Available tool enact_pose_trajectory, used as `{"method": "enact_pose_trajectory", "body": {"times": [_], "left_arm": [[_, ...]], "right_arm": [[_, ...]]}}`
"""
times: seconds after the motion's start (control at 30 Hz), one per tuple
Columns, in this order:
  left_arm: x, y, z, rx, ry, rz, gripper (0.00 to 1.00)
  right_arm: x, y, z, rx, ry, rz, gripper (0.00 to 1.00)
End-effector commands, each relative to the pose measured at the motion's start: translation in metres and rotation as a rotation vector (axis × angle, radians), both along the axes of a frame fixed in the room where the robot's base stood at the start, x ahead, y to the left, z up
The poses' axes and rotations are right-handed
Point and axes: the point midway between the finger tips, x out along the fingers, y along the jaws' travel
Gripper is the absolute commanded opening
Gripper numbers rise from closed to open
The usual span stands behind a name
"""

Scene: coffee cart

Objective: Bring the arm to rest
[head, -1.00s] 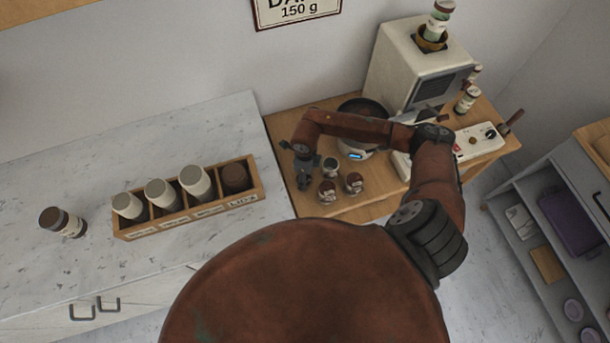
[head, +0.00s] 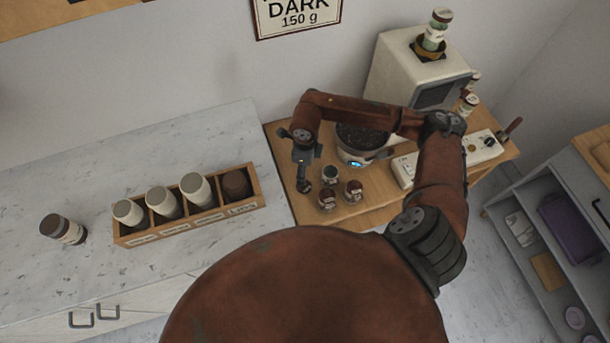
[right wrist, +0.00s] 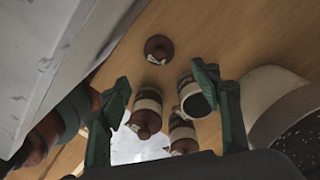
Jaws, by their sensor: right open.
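My right arm reaches over the wooden cart (head: 375,212) in the head view, bent at the elbow. My right gripper (head: 304,186) points down at the cart's left side, beside several small jars (head: 327,199). In the right wrist view the right gripper (right wrist: 165,110) is open, its two green fingers apart with nothing held between them. Small brown-lidded jars (right wrist: 146,118) show between and beyond the fingers. I cannot tell how far above the cart top the fingertips are. My left gripper is not in view.
A bowl of dark beans on a scale (head: 362,140) stands close to my right forearm. A cream machine (head: 408,72) is behind it. On the marble counter (head: 90,175) are a wooden rack (head: 190,220) of canisters and a lone jar (head: 62,228). A grey shelf (head: 540,255) stands right.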

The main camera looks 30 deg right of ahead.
Motion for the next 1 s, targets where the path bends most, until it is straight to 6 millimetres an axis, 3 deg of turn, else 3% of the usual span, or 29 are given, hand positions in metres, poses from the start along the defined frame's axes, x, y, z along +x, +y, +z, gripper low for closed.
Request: {"method": "enact_pose_trajectory", "body": {"times": [0.2,0.77,0.87,1.0], "left_arm": [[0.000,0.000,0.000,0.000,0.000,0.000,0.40],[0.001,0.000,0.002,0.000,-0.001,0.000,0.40],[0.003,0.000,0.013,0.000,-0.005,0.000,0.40],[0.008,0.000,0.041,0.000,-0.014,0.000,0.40]], "right_arm": [[0.000,0.000,0.012,-0.001,0.000,0.001,0.58],[0.000,0.000,0.014,0.000,0.000,0.001,0.58],[0.000,0.000,0.027,0.000,-0.004,0.001,0.58],[0.000,0.000,0.059,-0.001,-0.014,0.001,0.58]]}}
